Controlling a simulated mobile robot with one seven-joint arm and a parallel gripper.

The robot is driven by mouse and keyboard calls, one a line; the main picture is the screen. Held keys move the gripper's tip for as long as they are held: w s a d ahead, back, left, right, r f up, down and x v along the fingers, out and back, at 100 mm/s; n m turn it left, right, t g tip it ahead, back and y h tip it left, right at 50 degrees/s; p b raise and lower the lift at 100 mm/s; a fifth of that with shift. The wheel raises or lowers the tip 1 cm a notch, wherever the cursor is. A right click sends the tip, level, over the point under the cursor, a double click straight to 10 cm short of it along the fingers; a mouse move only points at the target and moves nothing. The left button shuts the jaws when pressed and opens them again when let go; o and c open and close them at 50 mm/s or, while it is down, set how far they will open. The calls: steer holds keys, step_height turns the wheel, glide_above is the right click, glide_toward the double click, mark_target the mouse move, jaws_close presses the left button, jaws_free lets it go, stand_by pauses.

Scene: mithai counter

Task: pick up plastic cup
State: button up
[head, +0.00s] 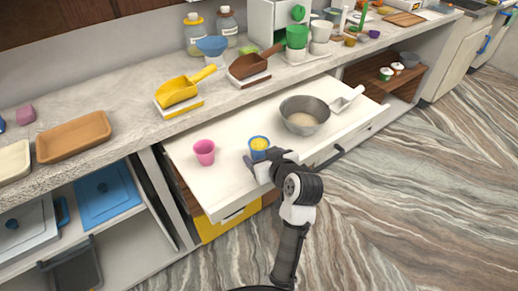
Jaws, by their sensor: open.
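A pink cup (204,152) stands upright on the white pull-out surface, left of my gripper. A small blue cup (258,144) with yellow inside stands on the same surface, just beyond my gripper. Either could be the plastic cup; I cannot tell which. My gripper (262,161) is open, with its jaws at the near side of the blue cup. The arm hides part of the surface's front edge. I cannot tell whether the fingers touch the blue cup.
A metal bowl (305,115) with pale contents and a white scoop (346,98) are right of the blue cup. The counter behind holds a yellow scoop (178,91), a brown scoop (256,62) and a tan tray (73,137). The white surface (232,181) is clear between pink cup and front edge.

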mark_target(263, 155)
steer(key=x, duration=0.3)
steer(key=shift+w+a+p, duration=0.1)
steer(key=shift+w+p, duration=0.2)
steer(key=c, duration=1.1)
steer(key=shift+r, duration=0.1)
